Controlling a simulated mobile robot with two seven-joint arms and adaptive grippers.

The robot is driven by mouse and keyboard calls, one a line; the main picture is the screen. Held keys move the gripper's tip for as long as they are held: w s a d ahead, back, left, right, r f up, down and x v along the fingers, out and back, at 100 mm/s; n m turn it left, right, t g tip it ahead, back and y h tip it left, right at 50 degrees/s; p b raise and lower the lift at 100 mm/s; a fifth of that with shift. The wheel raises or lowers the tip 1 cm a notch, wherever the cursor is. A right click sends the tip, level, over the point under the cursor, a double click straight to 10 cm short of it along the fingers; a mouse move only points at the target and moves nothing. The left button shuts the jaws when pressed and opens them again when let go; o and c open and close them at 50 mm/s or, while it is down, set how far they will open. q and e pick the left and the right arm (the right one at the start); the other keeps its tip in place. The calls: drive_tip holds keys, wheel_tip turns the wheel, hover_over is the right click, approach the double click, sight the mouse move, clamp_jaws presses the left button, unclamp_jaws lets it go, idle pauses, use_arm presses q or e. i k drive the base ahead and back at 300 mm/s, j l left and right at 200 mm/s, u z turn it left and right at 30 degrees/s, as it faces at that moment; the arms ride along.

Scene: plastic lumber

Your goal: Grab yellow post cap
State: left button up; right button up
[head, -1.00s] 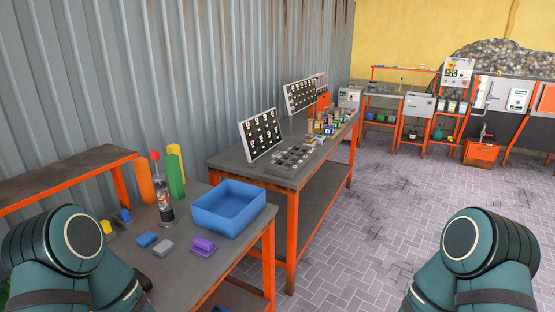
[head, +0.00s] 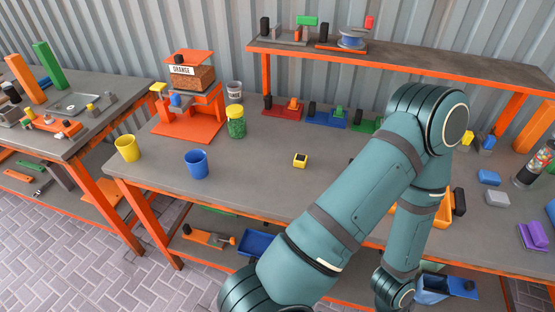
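A small yellow piece with a dark top face (head: 300,160) lies alone on the grey workbench (head: 270,185), right of the blue cup. Another small yellow piece (head: 488,141) sits farther right, by the shelf's foot. I cannot tell for sure which of them is the post cap. One of my arms, probably the left, bends across the right half of the view, right of the first yellow piece and apart from it. It hides part of the bench, and its gripper does not show. My other gripper is out of view.
A yellow cup (head: 128,148), blue cup (head: 198,165) and green-filled jar (head: 236,122) stand on the left of the bench, near an orange press (head: 188,125). The bench around the dark-topped piece is clear.

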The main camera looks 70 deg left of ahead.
sight(300, 161)
drive_tip(key=u, duration=1.95)
